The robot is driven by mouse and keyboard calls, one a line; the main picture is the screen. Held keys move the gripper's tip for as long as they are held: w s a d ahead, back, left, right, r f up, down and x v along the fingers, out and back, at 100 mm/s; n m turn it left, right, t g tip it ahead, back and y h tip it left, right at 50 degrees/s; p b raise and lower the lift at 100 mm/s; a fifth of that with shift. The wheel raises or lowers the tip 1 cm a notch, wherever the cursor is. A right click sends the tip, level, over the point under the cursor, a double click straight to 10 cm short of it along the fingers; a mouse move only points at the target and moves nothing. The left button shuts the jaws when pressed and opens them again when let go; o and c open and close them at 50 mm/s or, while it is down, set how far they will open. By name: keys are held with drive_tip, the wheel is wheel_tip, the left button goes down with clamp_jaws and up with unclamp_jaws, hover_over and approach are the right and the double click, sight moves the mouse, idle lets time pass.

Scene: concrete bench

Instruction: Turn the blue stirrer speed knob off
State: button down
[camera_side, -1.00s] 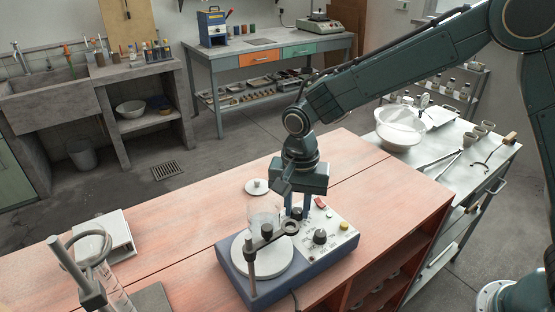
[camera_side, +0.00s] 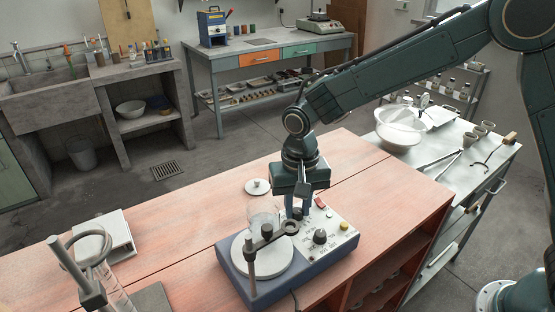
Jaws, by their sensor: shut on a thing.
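The stirrer is a blue-grey box with a white control panel (camera_side: 338,235) and a round pale plate (camera_side: 263,258) on top. My gripper (camera_side: 297,211) points down at the far end of the panel. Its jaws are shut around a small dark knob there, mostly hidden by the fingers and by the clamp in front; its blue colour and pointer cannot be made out. A second, dark knob (camera_side: 320,237) stands uncovered nearer the camera, apart from my gripper.
A glass beaker (camera_side: 263,215) stands on the plate, close left of my gripper. A clamp and rod (camera_side: 250,256) rise beside it. A red switch (camera_side: 320,201) and a yellow button (camera_side: 344,226) sit on the panel.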

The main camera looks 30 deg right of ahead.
drive_tip(key=n, duration=0.5)
drive_tip(key=shift+w+n, duration=0.1)
drive_tip(key=shift+n, duration=0.2)
drive_tip(key=n, duration=1.4)
drive_tip(key=shift+n, duration=0.4)
drive_tip(key=c, duration=1.2)
unclamp_jaws()
drive_tip(key=shift+c, duration=0.2)
drive_tip(key=shift+r, duration=0.15)
